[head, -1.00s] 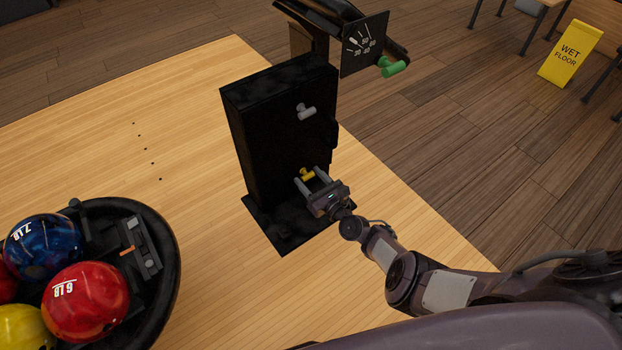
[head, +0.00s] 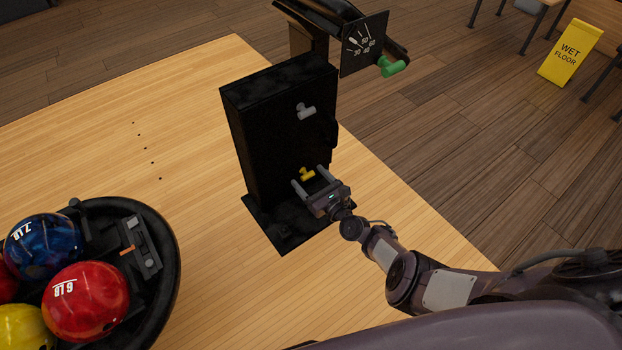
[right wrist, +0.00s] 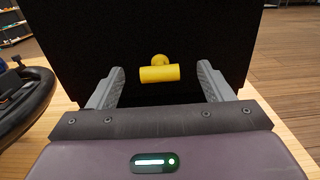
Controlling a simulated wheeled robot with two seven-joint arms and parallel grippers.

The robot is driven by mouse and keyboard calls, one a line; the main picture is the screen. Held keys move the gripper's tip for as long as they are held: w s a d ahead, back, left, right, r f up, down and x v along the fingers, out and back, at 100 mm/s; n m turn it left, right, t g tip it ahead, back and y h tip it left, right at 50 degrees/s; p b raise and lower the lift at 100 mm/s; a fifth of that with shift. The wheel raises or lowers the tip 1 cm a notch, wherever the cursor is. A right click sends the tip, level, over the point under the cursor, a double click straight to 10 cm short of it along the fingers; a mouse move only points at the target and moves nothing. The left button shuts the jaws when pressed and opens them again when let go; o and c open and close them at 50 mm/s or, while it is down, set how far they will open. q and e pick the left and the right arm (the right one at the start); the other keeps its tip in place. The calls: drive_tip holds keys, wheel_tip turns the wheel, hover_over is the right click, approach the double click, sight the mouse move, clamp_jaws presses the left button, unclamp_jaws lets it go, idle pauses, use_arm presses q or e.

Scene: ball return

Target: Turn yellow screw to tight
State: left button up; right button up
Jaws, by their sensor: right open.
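The yellow screw (head: 306,174) has a T-shaped handle and sits low on the face of the upright black box (head: 262,140). In the right wrist view the yellow screw (right wrist: 159,72) shows its crossbar lying nearly level, a little below its round stem. My right gripper (head: 312,178) is open in front of the screw. In the right wrist view my right gripper (right wrist: 159,82) has one finger to each side of the crossbar, with gaps on both sides and no contact visible. My left gripper is not in view.
A grey T-handle (head: 306,111) sits higher on the same box face. A dial plate (head: 364,44) and a green handle (head: 392,67) are behind it. A black ball tray (head: 172,262) with several balls stands at lower left. A yellow wet floor sign (head: 571,52) stands far right.

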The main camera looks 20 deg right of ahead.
use_arm(q)
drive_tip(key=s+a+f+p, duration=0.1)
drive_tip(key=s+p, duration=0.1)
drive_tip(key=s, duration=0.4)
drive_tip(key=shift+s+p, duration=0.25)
drive_tip(key=shift+p, duration=0.15)
use_arm(e)
drive_tip(key=v, duration=0.7)
drive_tip(key=shift+s, duration=0.25)
drive_tip(key=shift+d, duration=0.1)
